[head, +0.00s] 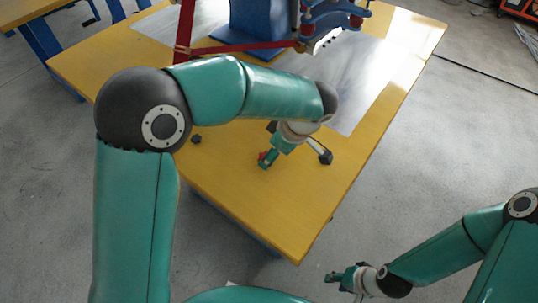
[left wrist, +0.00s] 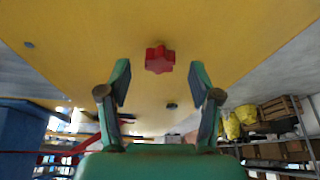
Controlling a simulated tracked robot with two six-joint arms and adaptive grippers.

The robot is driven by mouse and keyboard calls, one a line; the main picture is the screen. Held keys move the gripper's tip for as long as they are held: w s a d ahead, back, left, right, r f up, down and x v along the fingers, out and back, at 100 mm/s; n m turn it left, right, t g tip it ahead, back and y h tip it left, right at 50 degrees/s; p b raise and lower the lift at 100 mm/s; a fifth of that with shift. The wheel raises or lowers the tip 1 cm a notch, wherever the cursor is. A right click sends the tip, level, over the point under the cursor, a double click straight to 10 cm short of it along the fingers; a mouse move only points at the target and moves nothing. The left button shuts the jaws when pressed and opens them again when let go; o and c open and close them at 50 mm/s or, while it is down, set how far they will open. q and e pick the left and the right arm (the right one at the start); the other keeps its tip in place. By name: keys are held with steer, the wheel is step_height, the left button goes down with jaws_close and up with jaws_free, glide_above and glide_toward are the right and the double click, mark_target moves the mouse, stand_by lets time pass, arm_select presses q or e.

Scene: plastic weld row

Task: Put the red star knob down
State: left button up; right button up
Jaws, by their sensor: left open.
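The red star knob (left wrist: 160,59) lies on the yellow table (left wrist: 90,50) in the left wrist view, just beyond and between the tips of my left gripper (left wrist: 160,66). The two fingers stand apart with a gap on each side of the knob. In the head view only a small red bit of the knob (head: 262,156) shows beside my left gripper (head: 267,161), low over the table. My right gripper (head: 338,280) is off the table at the lower right; its finger gap is too small to read.
A blue stand (head: 258,28) with red bars stands at the back on a grey plate (head: 365,75). The table's front right is clear.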

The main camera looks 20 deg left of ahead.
arm_select(q)
steer(key=v, duration=0.8)
steer(key=shift+r, duration=0.3)
steer(key=shift+s+d, duration=0.1)
